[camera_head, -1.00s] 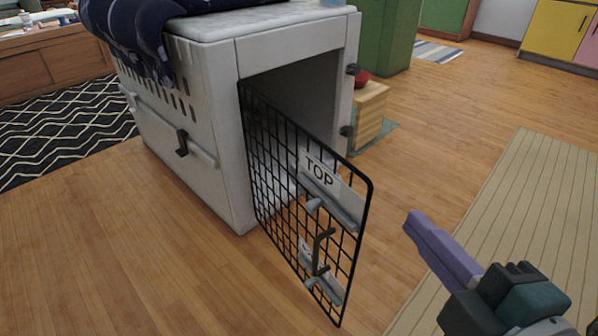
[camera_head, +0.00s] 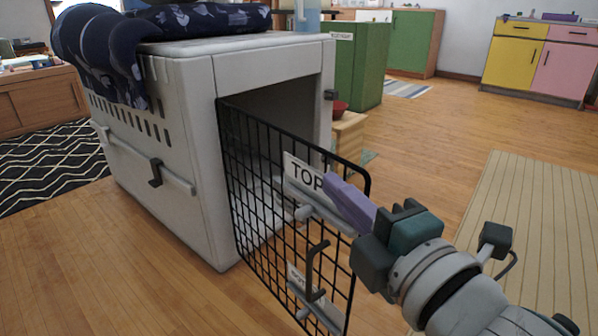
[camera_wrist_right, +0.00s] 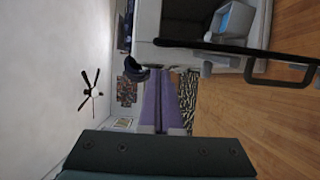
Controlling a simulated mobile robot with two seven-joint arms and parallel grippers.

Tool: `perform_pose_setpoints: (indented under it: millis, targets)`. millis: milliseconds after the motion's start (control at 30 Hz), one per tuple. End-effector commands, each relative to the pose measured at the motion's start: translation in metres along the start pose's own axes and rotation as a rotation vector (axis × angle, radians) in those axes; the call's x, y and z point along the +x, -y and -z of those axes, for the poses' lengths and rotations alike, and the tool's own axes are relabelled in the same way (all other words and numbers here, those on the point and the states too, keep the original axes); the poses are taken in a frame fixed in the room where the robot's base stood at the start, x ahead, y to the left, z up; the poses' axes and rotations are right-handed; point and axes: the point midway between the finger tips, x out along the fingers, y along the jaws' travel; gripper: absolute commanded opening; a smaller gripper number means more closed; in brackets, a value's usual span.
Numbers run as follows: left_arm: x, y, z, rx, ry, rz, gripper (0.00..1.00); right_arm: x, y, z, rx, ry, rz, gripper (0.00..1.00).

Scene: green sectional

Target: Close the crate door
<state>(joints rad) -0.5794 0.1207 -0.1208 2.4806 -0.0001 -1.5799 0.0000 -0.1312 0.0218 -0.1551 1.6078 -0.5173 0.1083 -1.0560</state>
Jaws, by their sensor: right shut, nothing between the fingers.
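The grey-white crate (camera_head: 190,185) stands open at left centre in the head view. Its black wire door (camera_head: 262,185) is hinged at the opening's left edge and swung out toward me, with a "TOP" label (camera_head: 300,171) and a dark handle (camera_head: 314,268). My right gripper (camera_head: 332,184) has purple fingers, shut and empty. They overlap the door's upper free corner in the picture; I cannot tell if they touch it. In the right wrist view, the shut fingers (camera_wrist_right: 159,78) point past the door's dark frame and handle (camera_wrist_right: 285,75). My left gripper is not in view.
A dark blue patterned cushion (camera_head: 200,20) lies on the crate. A wooden box (camera_head: 347,135) and green cabinet (camera_head: 357,65) stand behind it. A black-white rug (camera_head: 50,165) is at left, a beige rug (camera_head: 535,220) at right.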

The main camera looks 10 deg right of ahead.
Motion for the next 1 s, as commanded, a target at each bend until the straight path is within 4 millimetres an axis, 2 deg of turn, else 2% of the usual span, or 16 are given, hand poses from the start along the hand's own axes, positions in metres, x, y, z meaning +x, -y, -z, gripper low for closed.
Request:
perform_pose_setpoints:
  millis: [200,767,867,1000]
  targets:
    - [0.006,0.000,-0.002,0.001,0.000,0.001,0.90,0.004,0.000,-0.018,-0.001,-0.001,-0.002,0.00]
    - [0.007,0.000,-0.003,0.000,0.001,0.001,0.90,0.004,-0.001,-0.026,-0.002,-0.011,-0.002,0.00]
    - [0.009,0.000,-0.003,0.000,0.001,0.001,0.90,0.004,0.000,-0.035,-0.005,-0.027,-0.001,0.00]
    - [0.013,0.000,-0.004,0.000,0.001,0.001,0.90,0.004,0.000,-0.056,-0.010,-0.062,0.000,0.00]
